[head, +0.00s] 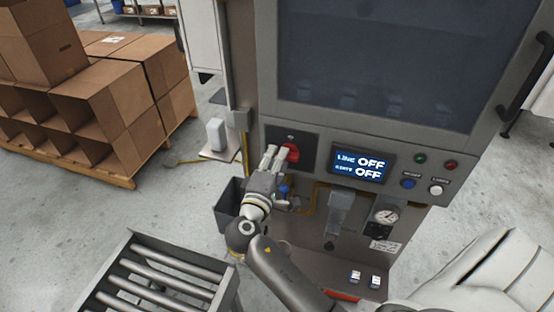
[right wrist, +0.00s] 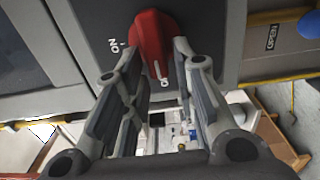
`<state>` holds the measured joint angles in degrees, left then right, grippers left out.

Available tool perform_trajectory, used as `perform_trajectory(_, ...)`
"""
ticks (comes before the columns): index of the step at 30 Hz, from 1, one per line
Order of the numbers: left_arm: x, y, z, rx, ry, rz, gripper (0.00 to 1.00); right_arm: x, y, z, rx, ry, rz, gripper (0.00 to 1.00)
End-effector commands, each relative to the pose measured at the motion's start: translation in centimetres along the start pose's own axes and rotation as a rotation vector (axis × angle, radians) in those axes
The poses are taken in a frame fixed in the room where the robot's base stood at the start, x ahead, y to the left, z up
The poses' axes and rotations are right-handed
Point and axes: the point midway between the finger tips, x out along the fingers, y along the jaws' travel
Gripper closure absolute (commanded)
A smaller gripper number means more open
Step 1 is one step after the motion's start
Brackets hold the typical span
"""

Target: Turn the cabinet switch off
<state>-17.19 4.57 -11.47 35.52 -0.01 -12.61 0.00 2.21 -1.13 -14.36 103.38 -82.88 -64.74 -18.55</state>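The cabinet switch is a red rotary knob (head: 293,153) on a dark plate on the grey cabinet front. In the right wrist view the knob (right wrist: 152,45) has a white pointer line aimed down at a partly hidden label starting with "O". The "ON" label (right wrist: 116,45) is to its left, upside down. My right gripper (head: 279,156) is at the switch; in the wrist view its fingers (right wrist: 156,62) are apart, one on each side of the knob. I cannot tell whether they touch it. The cabinet display (head: 361,165) reads OFF on both lines. My left gripper is not in view.
Green, red, blue and white buttons (head: 435,189) are right of the display, with a gauge (head: 386,215) below. A grey bin (head: 230,203) stands by the cabinet's lower left. A roller conveyor (head: 160,275) is at the front left, cardboard boxes (head: 130,95) on a pallet further back.

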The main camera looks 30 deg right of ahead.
Motion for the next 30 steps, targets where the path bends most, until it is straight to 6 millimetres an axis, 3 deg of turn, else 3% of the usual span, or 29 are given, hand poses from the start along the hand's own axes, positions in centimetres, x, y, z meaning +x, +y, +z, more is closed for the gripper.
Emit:
perform_trajectory(14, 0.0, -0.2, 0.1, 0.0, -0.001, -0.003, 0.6, -0.8, -0.1, 0.0, 0.003, 0.0, -0.002, 0.62)
perform_trajectory(30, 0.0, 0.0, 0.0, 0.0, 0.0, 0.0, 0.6, -10.8, -0.1, 0.0, 0.001, 0.0, -0.002, 0.62)
